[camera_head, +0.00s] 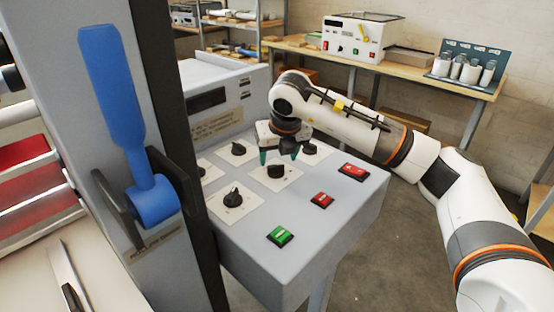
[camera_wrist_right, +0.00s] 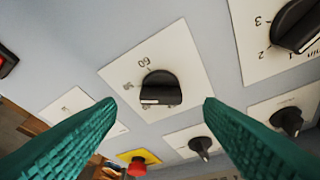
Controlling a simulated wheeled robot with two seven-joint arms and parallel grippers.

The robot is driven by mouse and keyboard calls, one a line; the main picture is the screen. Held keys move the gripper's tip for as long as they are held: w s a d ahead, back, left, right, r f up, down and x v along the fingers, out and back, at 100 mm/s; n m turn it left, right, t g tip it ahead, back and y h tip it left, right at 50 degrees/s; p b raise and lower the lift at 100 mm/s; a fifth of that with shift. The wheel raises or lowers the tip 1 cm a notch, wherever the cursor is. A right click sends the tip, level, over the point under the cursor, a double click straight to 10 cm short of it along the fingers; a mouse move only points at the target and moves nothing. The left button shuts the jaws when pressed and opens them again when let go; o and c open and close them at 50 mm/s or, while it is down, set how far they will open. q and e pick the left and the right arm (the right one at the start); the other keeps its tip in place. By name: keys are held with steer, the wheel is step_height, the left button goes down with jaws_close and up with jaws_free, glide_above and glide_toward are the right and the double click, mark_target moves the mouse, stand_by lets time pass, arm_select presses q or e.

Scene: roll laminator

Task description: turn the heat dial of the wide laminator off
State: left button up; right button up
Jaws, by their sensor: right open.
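The wide laminator's grey control panel (camera_head: 330,215) carries several black dials on white plates. My right gripper (camera_head: 279,157) is over the panel, teal fingers pointing down and apart, above a black dial (camera_head: 276,171). In the right wrist view, a dial (camera_wrist_right: 160,90) on a white plate marked "60" sits between the open fingers (camera_wrist_right: 160,102), with no clear contact. Its white mark is at the lower edge. Another dial (camera_wrist_right: 298,25) with numbers 2 and 3 is at upper right. I cannot read which dial is heat. My left gripper is out of view.
A green button (camera_head: 281,236) and red buttons (camera_head: 321,200) (camera_head: 352,170) lie along the panel's near right side. A blue lever (camera_head: 125,110) stands at left. A yellow-based red button (camera_wrist_right: 138,165) shows in the wrist view. A bench (camera_head: 400,75) with another machine is behind.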

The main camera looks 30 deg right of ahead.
mark_target(277, 165)
steer(key=shift+x, duration=1.8)
steer(key=c, duration=1)
